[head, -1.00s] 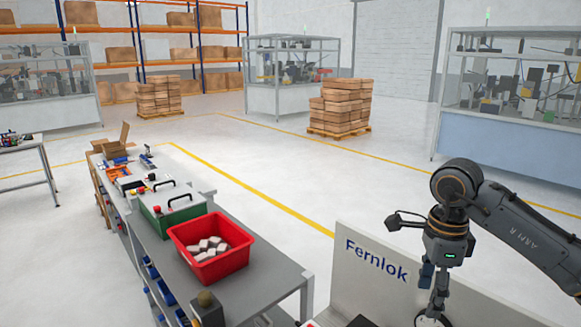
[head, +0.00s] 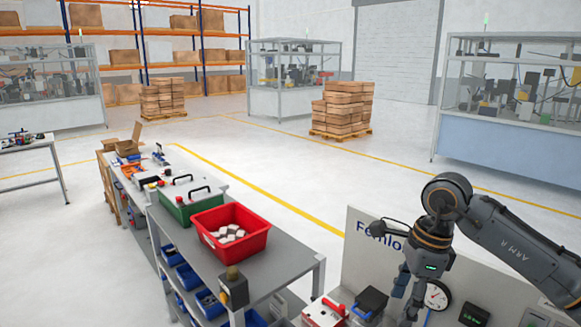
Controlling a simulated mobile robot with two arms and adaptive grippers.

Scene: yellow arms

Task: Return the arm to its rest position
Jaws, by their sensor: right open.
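My right arm (head: 495,232) comes in from the right in the head view, dark grey with orange bands. My right gripper (head: 405,300) hangs downward from its wrist, in front of the white Fernlok panel (head: 358,262), and covers part of the lettering. It is open, and I see nothing between its fingers. The round dial gauge (head: 438,295) shows just right of the fingers. My left arm and left gripper are not in view.
A grey bench (head: 290,262) at the left holds a red bin (head: 232,245) with white pieces and a green case (head: 178,210). Below the panel stand a red-and-white device (head: 323,313) and a black-topped box (head: 371,302).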

